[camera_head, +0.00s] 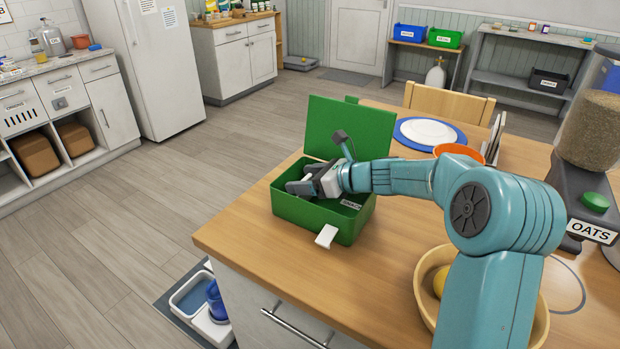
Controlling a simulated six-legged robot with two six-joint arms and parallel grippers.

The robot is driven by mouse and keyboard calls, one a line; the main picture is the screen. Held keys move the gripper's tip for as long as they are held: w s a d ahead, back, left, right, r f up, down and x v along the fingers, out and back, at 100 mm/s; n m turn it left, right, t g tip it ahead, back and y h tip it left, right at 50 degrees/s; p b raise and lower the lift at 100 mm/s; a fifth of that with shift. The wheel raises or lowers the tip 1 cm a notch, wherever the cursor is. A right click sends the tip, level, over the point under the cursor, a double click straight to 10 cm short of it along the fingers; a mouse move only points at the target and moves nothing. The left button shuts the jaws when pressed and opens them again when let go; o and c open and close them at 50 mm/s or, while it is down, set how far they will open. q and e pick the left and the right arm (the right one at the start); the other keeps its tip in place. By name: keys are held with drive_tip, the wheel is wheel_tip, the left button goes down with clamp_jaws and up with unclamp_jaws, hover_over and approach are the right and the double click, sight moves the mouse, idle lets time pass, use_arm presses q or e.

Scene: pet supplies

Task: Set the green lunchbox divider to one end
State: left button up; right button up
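The green lunchbox (346,228) stands on the wooden table near its left edge. Its lid (349,127) is raised at the back, and a white latch tab (326,236) hangs at the front. My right gripper (300,184) reaches from the right over the open box, with its fingers at the box's left part, at about rim height. The fingers look dark and small, and I cannot tell whether anything is between them. I cannot make out the divider; the gripper and wrist cover much of the interior. A small label (350,204) shows inside at the right. My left gripper is not in view.
A blue-rimmed plate (429,133) and an orange bowl (459,153) stand behind my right arm. A wooden bowl (425,290) with a yellow item is partly behind the arm. An oats dispenser (592,213) stands at the right. The table left of the wooden bowl is clear.

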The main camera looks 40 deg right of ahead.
drive_tip(key=v, duration=1.6)
drive_tip(key=shift+s, duration=0.15)
